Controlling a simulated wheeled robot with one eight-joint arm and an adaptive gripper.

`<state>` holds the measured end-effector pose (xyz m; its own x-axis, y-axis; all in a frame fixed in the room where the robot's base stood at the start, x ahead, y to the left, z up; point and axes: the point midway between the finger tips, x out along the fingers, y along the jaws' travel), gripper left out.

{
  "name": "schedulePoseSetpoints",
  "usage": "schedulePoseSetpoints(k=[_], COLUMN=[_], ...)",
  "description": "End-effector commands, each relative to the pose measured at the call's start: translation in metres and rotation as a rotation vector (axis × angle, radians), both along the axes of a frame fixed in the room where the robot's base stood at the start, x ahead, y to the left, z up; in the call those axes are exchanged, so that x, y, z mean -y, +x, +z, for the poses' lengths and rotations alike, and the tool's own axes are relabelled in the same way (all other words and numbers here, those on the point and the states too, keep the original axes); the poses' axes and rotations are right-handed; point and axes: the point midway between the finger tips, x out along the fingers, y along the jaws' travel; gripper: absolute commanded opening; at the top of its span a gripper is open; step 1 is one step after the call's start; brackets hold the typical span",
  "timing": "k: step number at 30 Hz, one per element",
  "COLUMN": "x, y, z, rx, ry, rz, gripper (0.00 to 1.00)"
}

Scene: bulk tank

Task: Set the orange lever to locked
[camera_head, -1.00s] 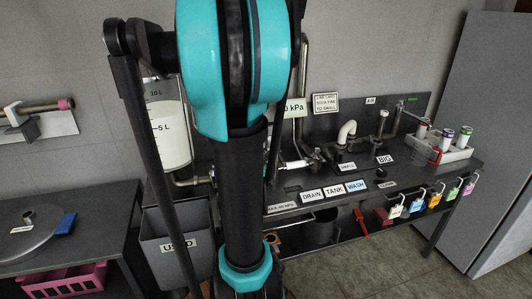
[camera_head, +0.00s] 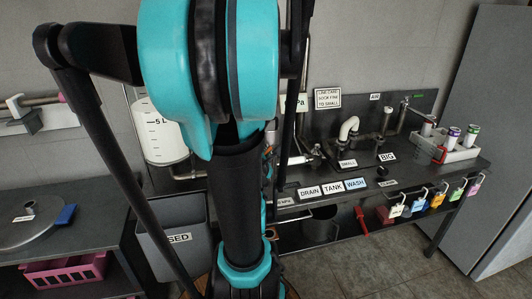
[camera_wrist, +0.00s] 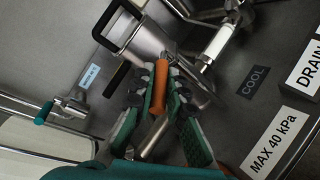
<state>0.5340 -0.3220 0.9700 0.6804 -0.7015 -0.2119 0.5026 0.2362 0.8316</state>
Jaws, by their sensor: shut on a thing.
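The orange lever (camera_wrist: 158,90) shows in the wrist view as an orange sleeve with a bare metal rod below it. It stands slantwise between the two green-backed fingers of my gripper (camera_wrist: 159,76), which is shut on the orange sleeve. The lever is beside a shiny metal vessel or fitting (camera_wrist: 150,42). No locked mark can be read near it. In the head view my arm hides the lever and most of the gripper.
A white-sleeved pipe (camera_wrist: 220,40) is close by at upper right. In the head view, the bench carries DRAIN (camera_head: 309,191), TANK and WASH labels; a grey bin (camera_head: 170,255) stands below.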

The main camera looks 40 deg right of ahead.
Motion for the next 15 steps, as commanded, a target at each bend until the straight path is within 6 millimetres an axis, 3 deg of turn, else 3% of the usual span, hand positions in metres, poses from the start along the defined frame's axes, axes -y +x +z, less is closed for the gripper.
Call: schedulePoseSetpoints(k=[11,12,15], x=[-0.0002,-0.0002,-0.0002], y=[-0.0007,-0.0007,-0.0006], z=[-0.0006,-0.0007,-0.0005], rx=[-0.001,-0.001,-0.001], ry=[0.002,0.002,0.002], rz=[0.0,0.0,0.0], gripper=[0.0,0.18,0.3])
